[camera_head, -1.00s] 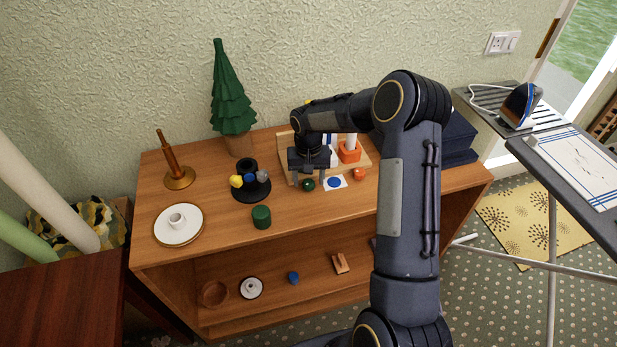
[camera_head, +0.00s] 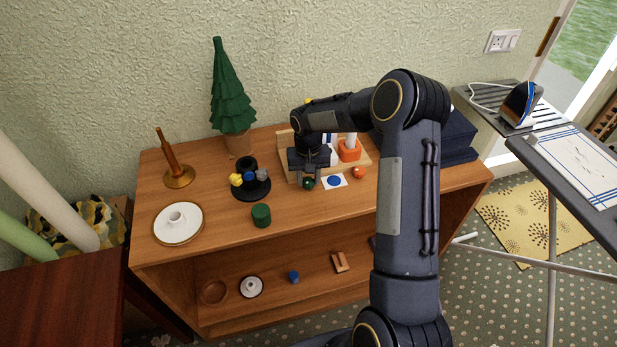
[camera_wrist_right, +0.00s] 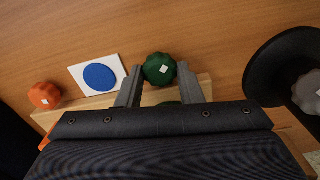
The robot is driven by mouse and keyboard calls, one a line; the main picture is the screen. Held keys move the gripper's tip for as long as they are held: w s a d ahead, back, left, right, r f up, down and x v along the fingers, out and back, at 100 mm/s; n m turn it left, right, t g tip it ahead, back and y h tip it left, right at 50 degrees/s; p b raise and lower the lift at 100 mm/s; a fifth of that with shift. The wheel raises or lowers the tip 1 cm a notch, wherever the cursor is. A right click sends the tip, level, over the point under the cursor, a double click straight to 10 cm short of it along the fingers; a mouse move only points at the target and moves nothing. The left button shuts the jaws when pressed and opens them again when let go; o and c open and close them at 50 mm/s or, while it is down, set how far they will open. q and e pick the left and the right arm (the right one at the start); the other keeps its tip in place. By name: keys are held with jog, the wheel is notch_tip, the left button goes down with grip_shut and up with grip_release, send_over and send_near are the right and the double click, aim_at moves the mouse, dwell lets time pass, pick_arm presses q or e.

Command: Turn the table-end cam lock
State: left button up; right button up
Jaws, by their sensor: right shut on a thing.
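A wooden board fixture (camera_head: 366,163) stands on the shelf unit's top, partly hidden behind my right arm. At its front edge are a dark green lobed knob (camera_head: 308,184) and an orange lobed knob (camera_head: 359,173). A white card with a blue disc (camera_head: 334,181) lies between them. In the right wrist view, the green knob (camera_wrist_right: 159,69) has a small white square on its face. My right gripper (camera_head: 309,180) is shut on the green knob, with one finger on each side of it. I cannot tell which knob is the table-end cam lock. My left gripper is out of view.
A black stand with coloured knobs (camera_head: 251,190) is left of the board, with a green cylinder (camera_head: 261,215) in front. A white plate (camera_head: 179,223), brass holder (camera_head: 180,176) and small tree (camera_head: 232,95) stand further left.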

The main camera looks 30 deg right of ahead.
jog(key=n+b, duration=0.1)
jog(key=n, duration=0.2)
jog(key=shift+n+b, duration=0.3)
jog(key=shift+n, duration=1.5)
jog(key=o, duration=1)
